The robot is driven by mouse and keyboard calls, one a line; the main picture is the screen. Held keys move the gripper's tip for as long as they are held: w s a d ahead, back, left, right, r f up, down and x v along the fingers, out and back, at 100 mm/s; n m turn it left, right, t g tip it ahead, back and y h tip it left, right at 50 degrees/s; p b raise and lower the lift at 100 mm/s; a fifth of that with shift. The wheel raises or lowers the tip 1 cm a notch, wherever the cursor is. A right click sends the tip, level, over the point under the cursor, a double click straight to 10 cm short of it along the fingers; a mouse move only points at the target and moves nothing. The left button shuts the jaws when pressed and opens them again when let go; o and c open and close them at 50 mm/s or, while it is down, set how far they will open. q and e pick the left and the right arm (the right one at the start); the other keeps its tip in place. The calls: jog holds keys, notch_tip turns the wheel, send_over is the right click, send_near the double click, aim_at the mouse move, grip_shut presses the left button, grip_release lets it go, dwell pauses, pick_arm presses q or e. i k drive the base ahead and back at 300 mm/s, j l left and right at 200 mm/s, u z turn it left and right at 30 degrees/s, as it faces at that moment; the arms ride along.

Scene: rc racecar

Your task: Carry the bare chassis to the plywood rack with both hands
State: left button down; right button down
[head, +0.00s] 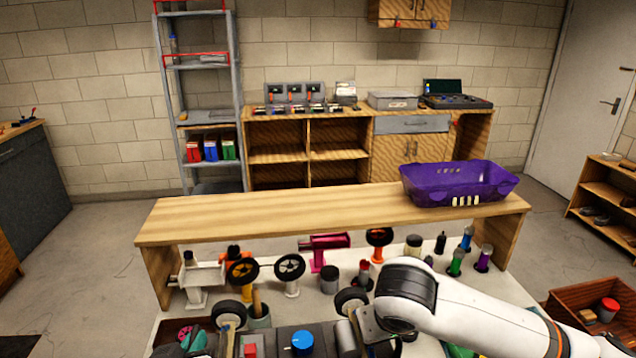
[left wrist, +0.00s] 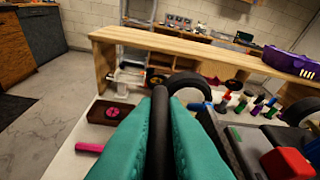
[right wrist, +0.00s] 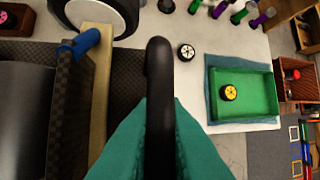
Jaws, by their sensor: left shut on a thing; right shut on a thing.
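The bare chassis (head: 326,340) is at the bottom of the head view, cut off by the frame edge. It is dark, with a blue round part, a red block and black wheels. My left gripper (head: 197,342) is at its left side; in the left wrist view its teal fingers (left wrist: 162,105) are shut on a black bar of the chassis. My right gripper's teal fingers (right wrist: 160,115) are shut on a similar black bar on the other side. The plywood rack (head: 310,213), apparently the long raised board, stands beyond. I cannot tell whether the chassis touches the table.
A purple basket (head: 457,184) sits on the board's right end. Stands with wheels, a magenta tool (head: 322,246) and several coloured bottles crowd the white table below it. A green tray (right wrist: 240,95) holds a yellow wheel. The board's left and middle top are clear.

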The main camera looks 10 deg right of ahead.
aim_at(236, 212)
jog(key=j+u, duration=0.1)
jog(key=u, duration=3.35)
jog(key=i+z, duration=0.25)
jog(key=i, duration=0.25)
jog(key=i+j+z, duration=0.25)
jog(key=i, duration=0.2)
jog(key=i+l+z, duration=0.15)
jog(key=i+z, duration=1.1)
jog(key=i+l+z, duration=0.1)
jog(key=i+z, duration=0.55)
jog(key=z, duration=0.15)
jog(key=i+z, duration=0.85)
jog(key=i, duration=0.65)
jog(key=i+z, duration=0.15)
jog(key=i, duration=0.4)
jog(key=i+j+z, duration=0.1)
jog(key=i, duration=0.5)
